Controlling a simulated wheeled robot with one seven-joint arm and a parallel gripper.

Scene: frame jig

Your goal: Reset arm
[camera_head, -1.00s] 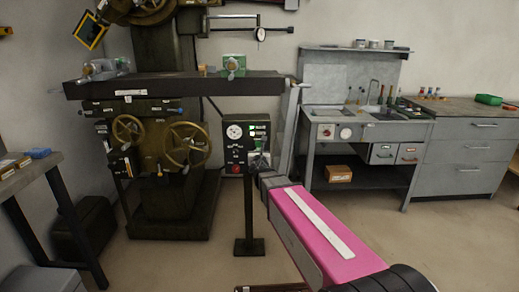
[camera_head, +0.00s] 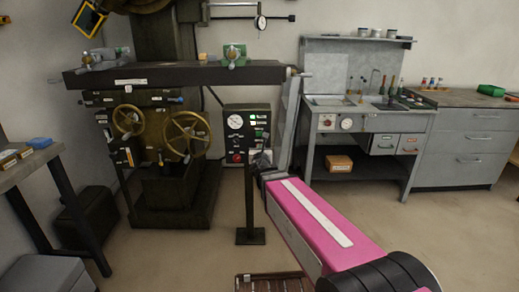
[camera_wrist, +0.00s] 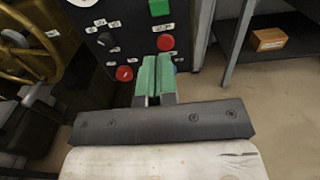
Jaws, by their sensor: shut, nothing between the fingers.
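My gripper (camera_wrist: 155,80) has green fingertips pressed together with nothing between them. In the wrist view it lies in front of the lower part of a black control panel (camera_wrist: 120,38). That panel carries red knobs, a green button and several white labels. In the head view my pink arm reaches from the lower right toward the panel (camera_head: 233,142) on its stand. The gripper there is small and mostly hidden by my arm. I cannot tell from these views how close the fingertips are to the panel face.
A milling machine (camera_head: 165,198) with brass handwheels and a long table stands at left. A dark bench (camera_head: 30,170) is at far left. A grey workbench (camera_head: 425,121) with a cardboard box (camera_head: 339,163) below stands at right.

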